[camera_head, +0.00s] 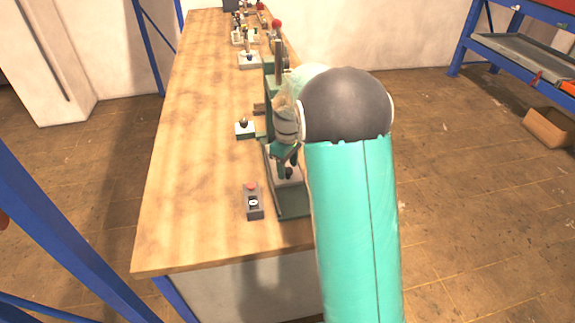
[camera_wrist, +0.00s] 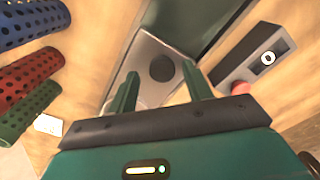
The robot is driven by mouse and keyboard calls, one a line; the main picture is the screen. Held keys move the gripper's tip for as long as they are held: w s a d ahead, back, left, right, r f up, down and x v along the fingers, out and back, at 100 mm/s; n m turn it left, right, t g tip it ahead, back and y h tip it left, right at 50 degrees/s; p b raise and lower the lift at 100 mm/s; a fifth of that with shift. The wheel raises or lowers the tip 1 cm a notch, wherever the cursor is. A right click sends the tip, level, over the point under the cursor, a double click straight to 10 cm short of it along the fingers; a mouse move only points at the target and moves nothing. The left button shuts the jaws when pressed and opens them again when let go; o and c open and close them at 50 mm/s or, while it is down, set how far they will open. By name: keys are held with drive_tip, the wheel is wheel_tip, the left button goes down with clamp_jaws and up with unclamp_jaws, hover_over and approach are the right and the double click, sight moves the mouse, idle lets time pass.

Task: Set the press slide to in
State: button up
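The green press (camera_head: 291,205) stands on the right side of the bench, partly hidden behind my arm. Its slide is a pale plate (camera_wrist: 152,92) with a dark round knob (camera_wrist: 161,67), seen close up in the wrist view. In the head view the slide shows only partly beneath my gripper (camera_head: 287,163). In the wrist view my gripper (camera_wrist: 160,83) is open, its two green fingers apart on either side of the plate's middle, with the knob just beyond the fingertips. I see nothing held. Whether the fingers touch the slide I cannot tell.
A grey control box (camera_head: 253,205) with a red button stands left of the press; it also shows in the wrist view (camera_wrist: 250,68). A small block with a knob (camera_head: 244,130) sits farther back. Blue, red and green perforated cylinders (camera_wrist: 28,75) lie left in the wrist view.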

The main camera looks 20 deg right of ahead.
wheel_tip(320, 180, up, 14)
idle(0.6)
drive_tip(key=shift+s+a, duration=0.1)
drive_tip(key=shift+s, duration=0.05)
drive_tip(key=s+a+r+m+t, duration=0.1)
drive_tip(key=s+a+r+m, duration=0.1)
drive_tip(key=s+a+r, duration=0.35)
drive_tip(key=s+a+r+m+t, duration=0.1)
drive_tip(key=s+a+r+t, duration=0.1)
drive_tip(key=s, duration=0.7)
drive_tip(key=s+a+f+m+t, duration=0.1)
drive_tip(key=s+a, duration=0.1)
drive_tip(key=s, duration=0.5)
drive_tip(key=s+a+f+m+t, duration=0.1)
drive_tip(key=s+a+f+m, duration=0.1)
drive_tip(key=s, duration=0.5)
drive_tip(key=shift+a+f+m+t, duration=0.2)
drive_tip(key=shift+f+m+t, duration=0.1)
drive_tip(key=c, duration=0.3)
